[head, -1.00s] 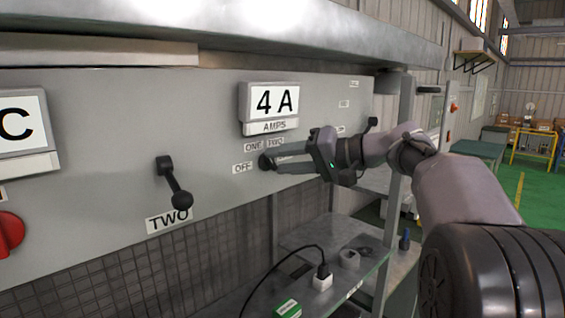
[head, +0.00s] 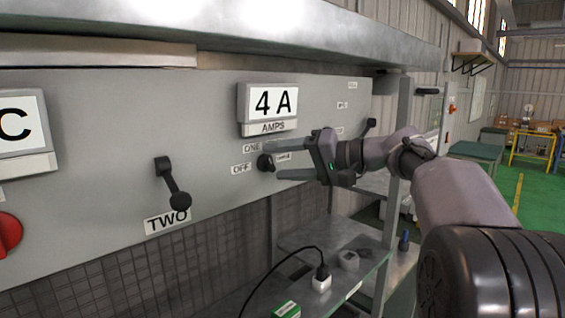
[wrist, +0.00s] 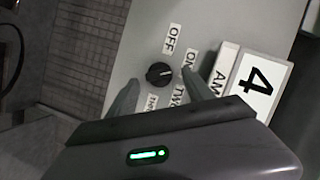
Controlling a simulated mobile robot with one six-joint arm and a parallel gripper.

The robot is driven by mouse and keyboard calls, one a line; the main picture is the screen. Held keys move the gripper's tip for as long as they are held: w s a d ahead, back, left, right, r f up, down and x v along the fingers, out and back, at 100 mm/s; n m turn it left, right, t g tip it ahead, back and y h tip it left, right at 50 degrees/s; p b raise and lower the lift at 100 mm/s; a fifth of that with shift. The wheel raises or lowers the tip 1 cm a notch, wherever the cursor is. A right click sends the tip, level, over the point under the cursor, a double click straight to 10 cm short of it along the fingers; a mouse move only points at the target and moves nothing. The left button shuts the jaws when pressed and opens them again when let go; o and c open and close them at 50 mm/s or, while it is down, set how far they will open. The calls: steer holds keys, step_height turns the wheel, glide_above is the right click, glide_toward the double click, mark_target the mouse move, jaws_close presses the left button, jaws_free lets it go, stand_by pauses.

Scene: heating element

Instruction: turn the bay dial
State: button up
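The bay dial is a small round black knob (head: 265,162) on the grey panel, below the "4 A" AMPS display (head: 270,103). In the wrist view the dial (wrist: 159,74) has OFF, ONE, TWO and a partly hidden further label around it. A small pale mark shows on its face; I cannot tell which label it points to. My gripper (head: 277,160) is open, one finger above and one below the knob's level. In the wrist view the open fingers (wrist: 160,78) lie on either side of the dial, apart from it.
A black lever (head: 174,184) above a TWO label and a red knob (head: 8,233) are to the left on the panel. A shelf (head: 365,277) below holds a plug with a cable (head: 322,277). A metal ledge (head: 220,40) overhangs the panel.

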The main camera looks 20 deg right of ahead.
steer(key=v, duration=1.7)
steer(key=shift+s, duration=0.2)
steer(key=shift+d+r, duration=0.1)
steer(key=s+a+f+m+g+h+b, duration=0.1)
steer(key=s+a+f+g+h+b, duration=0.15)
steer(key=a+f+b, duration=0.5)
steer(key=s+a+f+m+g+h+b, duration=0.1)
steer(key=s+a+f+h+b, duration=0.2)
steer(key=a+f, duration=0.8)
steer(key=s+f+h+b, duration=0.1)
steer(key=s+f+b, duration=0.2)
steer(key=s+f, duration=0.3)
steer(key=s+f+h+b, duration=0.2)
steer(key=s+f, duration=0.4)
steer(key=f, duration=0.8)
steer(key=s+f+h+b, duration=0.1)
steer(key=s+f+b, duration=0.3)
steer(key=f, duration=0.7)
steer(key=shift+s+a+g+h, duration=0.35)
steer(key=shift+s+a+g, duration=0.1)
steer(key=shift+s, duration=0.65)
